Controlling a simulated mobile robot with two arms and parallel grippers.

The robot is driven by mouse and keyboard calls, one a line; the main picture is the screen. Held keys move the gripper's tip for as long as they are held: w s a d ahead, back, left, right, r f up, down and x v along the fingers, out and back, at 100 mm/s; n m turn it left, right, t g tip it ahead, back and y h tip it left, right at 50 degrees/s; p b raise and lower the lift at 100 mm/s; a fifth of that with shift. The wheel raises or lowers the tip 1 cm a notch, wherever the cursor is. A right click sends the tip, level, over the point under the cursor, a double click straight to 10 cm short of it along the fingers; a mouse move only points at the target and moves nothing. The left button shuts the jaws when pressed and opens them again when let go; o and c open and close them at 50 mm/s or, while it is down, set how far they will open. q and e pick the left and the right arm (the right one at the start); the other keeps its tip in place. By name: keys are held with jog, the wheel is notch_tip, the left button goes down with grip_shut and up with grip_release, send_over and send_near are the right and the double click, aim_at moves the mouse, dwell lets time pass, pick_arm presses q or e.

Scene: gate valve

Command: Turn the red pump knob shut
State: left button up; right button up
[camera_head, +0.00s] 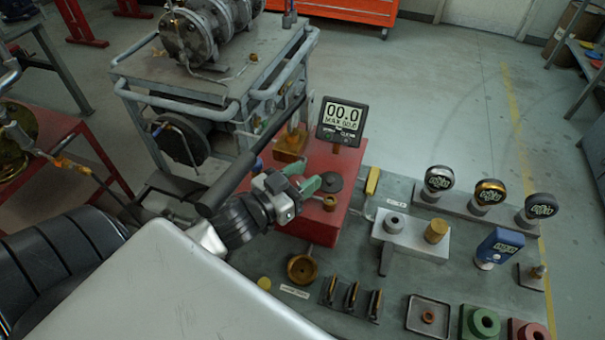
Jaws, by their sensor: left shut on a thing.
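The red pump (344,162) is a red box in the middle of the head view, with a digital display (342,121) on it reading 00.0. A dark round knob (331,181) sits on its top, with a small brass fitting (329,203) just in front. My left gripper (310,186), with green fingertips, reaches in from the left at the knob's left edge. It is shut on the knob, as far as I can tell; the grip itself is partly hidden by the fingers. My right gripper is not in view.
A long black lever (245,165) slopes across the pump's left side, close to my left gripper. A grey bench plate (385,285) holds gauges (489,193), a grey block (405,238), a brass cup (302,268) and green and red rings. A metal cart (190,85) stands behind.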

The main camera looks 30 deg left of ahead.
pick_arm(q)
jog(key=shift+r, duration=0.1)
jog(key=o, duration=0.9)
jog(key=shift+o, duration=0.2)
jog(key=shift+s+a+f, duration=0.1)
jog(key=shift+s+f, duration=0.1)
jog(key=shift+s, duration=0.2)
jog(key=b+v, duration=0.1)
jog(key=v, duration=0.9)
jog(key=shift+b, duration=0.3)
jog(key=shift+r, duration=0.15)
